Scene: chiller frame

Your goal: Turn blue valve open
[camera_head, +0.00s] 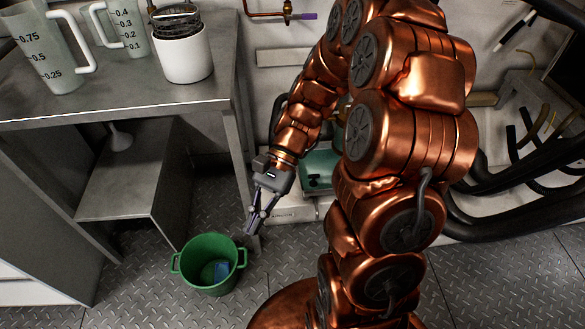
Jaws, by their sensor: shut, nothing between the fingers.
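My gripper (250,230) points down and to the left, beside the table leg and above the floor near the green bucket. Its fingers are shut and hold nothing. A copper pipe (265,13) at the top of the view carries a small fitting with a purple-blue lever (304,16), which lies roughly level and points right. This may be the blue valve, but its colour looks closer to purple. My gripper is well below it and apart from it. No other valve shows clearly, and my arm covers much of the middle.
A metal table (170,100) on the left bears measuring jugs (62,65) and a white container (182,60). A teal case (322,165) sits behind my arm. Black hoses (500,215) fill the right.

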